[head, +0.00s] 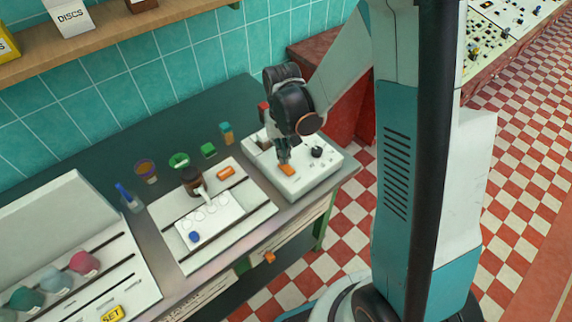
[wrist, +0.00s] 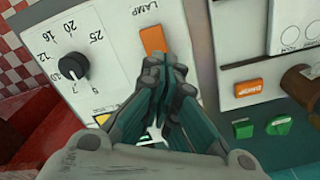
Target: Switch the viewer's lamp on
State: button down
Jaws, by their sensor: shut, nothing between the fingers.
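The viewer (head: 312,182) is a white box at the right end of the dark bench. Its orange lamp switch (head: 287,170) is on the top face; it also shows in the wrist view (wrist: 152,40), beside the printed word LAMP. A black dial knob (wrist: 73,66) with numbers around it is to the left of the switch. My gripper (head: 284,157) is shut and empty, pointing down at the switch. In the wrist view its fingertips (wrist: 174,64) are at the near edge of the switch and cover a little of it. I cannot tell whether they touch it.
A white panel (head: 256,213) left of the viewer holds a brown bottle (head: 191,178), a card with pale discs and an orange switch (head: 225,173). Red-and-white floor lies in front.

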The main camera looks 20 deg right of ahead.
jog(key=shift+r+p, duration=1.15)
jog(key=shift+r, duration=0.9)
jog(key=shift+r, duration=0.15)
jog(key=s+r+n+t+b, duration=0.2)
jog(key=s+r+t+b, duration=0.5)
jog(key=s, duration=0.8)
jog(key=shift+r+b, duration=0.85)
jog(key=shift+r, duration=1.05)
jog(key=shift+n, duration=0.3)
